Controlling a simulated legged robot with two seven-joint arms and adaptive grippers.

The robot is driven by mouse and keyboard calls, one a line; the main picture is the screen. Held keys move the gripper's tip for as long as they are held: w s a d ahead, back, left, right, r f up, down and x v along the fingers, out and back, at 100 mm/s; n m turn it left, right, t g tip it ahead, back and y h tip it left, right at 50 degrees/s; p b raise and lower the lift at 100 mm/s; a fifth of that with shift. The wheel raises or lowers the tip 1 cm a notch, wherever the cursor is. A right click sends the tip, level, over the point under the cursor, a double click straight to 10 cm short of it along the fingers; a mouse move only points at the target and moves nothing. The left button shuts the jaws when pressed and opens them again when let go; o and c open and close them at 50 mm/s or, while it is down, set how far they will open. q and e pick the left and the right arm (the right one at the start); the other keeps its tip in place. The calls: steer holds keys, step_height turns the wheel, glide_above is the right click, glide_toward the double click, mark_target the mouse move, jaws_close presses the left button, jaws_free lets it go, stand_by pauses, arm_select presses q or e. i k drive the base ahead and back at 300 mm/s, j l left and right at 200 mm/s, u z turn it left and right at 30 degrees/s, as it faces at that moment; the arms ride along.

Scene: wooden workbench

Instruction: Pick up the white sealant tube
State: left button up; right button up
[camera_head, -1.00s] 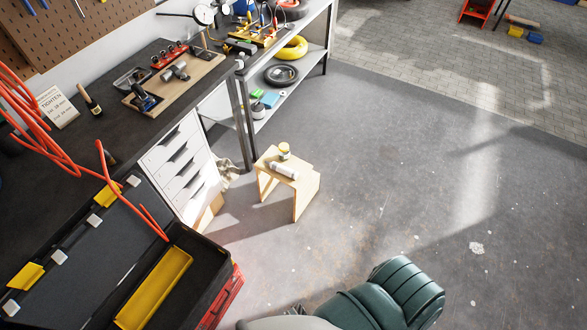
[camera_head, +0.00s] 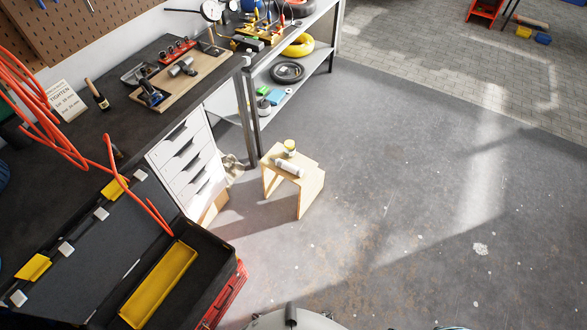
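The white sealant tube (camera_head: 289,168) lies on its side on top of a small light wooden step stool (camera_head: 310,180). A small yellow-and-white can or roll (camera_head: 290,147) stands right behind it on the stool. The stool is on the floor, right of the white drawer unit. Neither of my grippers can be made out in the head view. Only parts of my own body show at the bottom edge, well away from the stool.
An open black and red toolbox (camera_head: 215,265) with a yellow tray (camera_head: 160,285) is at the lower left. The dark workbench and white drawers (camera_head: 187,160) stand left of the stool. A shelf (camera_head: 290,100) with coiled hoses is behind it. The floor to the right is clear.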

mark_target(284, 164)
steer(key=i+l+z, duration=0.4)
steer(key=i+l, duration=0.35)
